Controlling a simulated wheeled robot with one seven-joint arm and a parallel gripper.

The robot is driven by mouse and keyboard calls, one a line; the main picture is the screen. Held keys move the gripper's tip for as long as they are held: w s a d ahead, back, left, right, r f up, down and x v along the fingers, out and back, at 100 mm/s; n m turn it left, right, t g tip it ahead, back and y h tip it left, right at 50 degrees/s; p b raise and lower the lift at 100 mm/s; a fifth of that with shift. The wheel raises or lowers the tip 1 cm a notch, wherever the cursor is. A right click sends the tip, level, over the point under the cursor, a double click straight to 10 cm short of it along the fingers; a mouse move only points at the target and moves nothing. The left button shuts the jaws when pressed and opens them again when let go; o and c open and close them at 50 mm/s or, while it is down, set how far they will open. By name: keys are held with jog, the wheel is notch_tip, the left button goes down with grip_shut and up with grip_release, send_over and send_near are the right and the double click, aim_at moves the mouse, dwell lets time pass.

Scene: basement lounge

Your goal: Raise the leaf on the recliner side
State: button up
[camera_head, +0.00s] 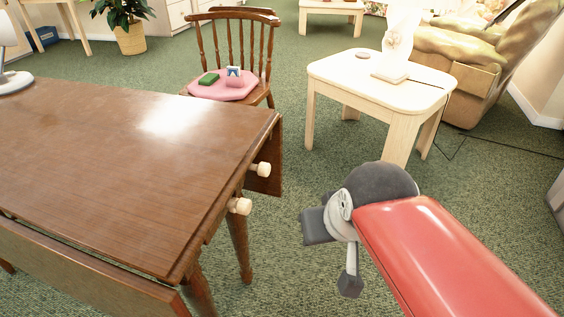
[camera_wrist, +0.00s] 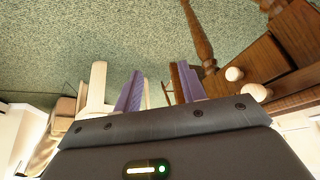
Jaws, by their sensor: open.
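The brown wooden table (camera_head: 110,135) stands at the left. A brown leaf panel (camera_head: 270,158) hangs down below the tabletop's right edge, on the side facing the recliner (camera_head: 455,50). Two pale round knobs, a far one (camera_head: 263,169) and a near one (camera_head: 240,206), stick out from under that edge. In the wrist view they show at the right (camera_wrist: 234,74) (camera_wrist: 257,92). My gripper (camera_wrist: 158,88) is open and empty, with its purple fingers apart.
A chair (camera_head: 235,45) with a pink cushion (camera_head: 223,90) holding small items stands behind the table. Green carpet between the tables is clear. Another panel (camera_head: 90,270) is along the table's near side.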

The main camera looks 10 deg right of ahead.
jog(key=w+a+f+m+g+y+b, duration=0.4)
jog(key=w+f+m+y, duration=0.1)
jog(key=w+f+m, duration=0.3)
jog(key=m+t+y+b, duration=0.5)
jog(key=m+t+y, duration=0.45)
jog(key=m, duration=0.65)
send_near(279, 178)
jog(key=w+a+g+y, duration=0.1)
jog(key=w+g, duration=0.1)
jog(key=w, duration=0.1)
jog(key=x, duration=0.8)
jog(key=shift+w+f+b, duration=0.1)
jog(key=shift+f+b, duration=0.25)
jog(key=shift+f, duration=0.05)
grip_shut()
